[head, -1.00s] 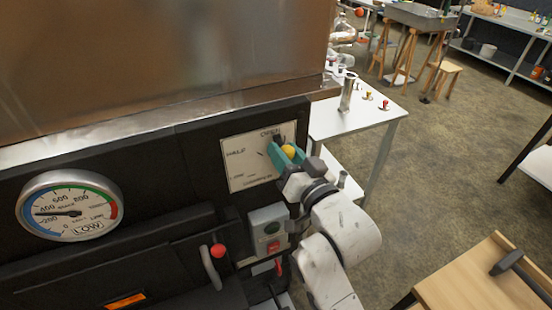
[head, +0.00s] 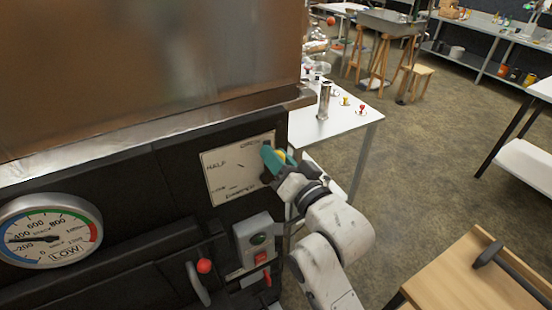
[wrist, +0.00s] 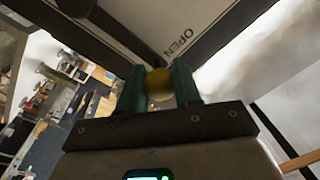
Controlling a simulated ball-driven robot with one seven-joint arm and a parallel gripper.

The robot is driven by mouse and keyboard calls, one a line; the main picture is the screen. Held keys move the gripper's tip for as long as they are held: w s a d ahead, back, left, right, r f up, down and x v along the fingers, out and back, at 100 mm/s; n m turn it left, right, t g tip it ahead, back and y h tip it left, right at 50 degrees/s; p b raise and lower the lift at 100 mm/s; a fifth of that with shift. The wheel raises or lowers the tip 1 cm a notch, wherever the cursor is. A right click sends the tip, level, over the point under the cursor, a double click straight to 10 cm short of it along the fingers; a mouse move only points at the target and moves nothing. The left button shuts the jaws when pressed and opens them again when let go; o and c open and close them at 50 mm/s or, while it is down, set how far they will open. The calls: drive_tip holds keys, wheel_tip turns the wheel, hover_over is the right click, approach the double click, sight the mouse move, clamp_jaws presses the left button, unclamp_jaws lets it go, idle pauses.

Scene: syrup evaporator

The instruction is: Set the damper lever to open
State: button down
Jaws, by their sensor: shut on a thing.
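The damper lever's yellow knob (head: 281,156) is at the right edge of the white dial plate (head: 232,182), close to the OPEN label. The plate also shows a HALF mark and a third mark too small to read. My gripper (head: 279,157) is shut on the knob, its teal fingers on either side of it. The wrist view shows the knob (wrist: 159,86) between my gripper's fingers (wrist: 160,88), with the OPEN lettering just above on the plate (wrist: 190,18). The lever's shaft is mostly hidden by the fingers.
A round gauge (head: 50,230) is at the lower left. A grey switch box (head: 255,242) and a red-knobbed handle (head: 203,267) sit below the plate. A white table (head: 345,120) stands to the right, and a wooden bench (head: 480,275) at lower right. Open floor lies between.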

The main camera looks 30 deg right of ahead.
drive_tip(key=c, duration=0.8)
unclamp_jaws()
drive_tip(key=shift+f, duration=0.25)
drive_tip(key=s, duration=0.3)
drive_tip(key=s+b, duration=0.1)
drive_tip(key=s, duration=0.6)
drive_tip(key=shift+s+d+f+b, duration=0.3)
drive_tip(key=shift+s+f+b, duration=0.05)
drive_tip(key=shift+b, duration=0.05)
drive_tip(key=s+d+f+n+g, duration=0.1)
drive_tip(key=s+f+g, duration=0.15)
drive_tip(key=f, duration=0.35)
drive_tip(key=s+f+n+g+h, duration=0.1)
drive_tip(key=s+f+g, duration=0.1)
drive_tip(key=f+g, duration=0.35)
drive_tip(key=s+d+f+n+g, duration=0.1)
drive_tip(key=s+f+g, duration=0.15)
drive_tip(key=f, duration=0.55)
drive_tip(key=s+f+n+g, duration=0.1)
drive_tip(key=s+f+g, duration=0.1)
drive_tip(key=s, duration=0.3)
drive_tip(key=s+d+f+n+g, duration=0.1)
drive_tip(key=s+f+g, duration=0.2)
drive_tip(key=s, duration=0.1)
drive_tip(key=s+f+n+g, duration=0.1)
drive_tip(key=s+f+g, duration=0.1)
drive_tip(key=s, duration=0.3)
drive_tip(key=shift+s+d+f, duration=0.2)
drive_tip(key=shift+s+f, duration=0.1)
drive_tip(key=shift+f, duration=0.3)
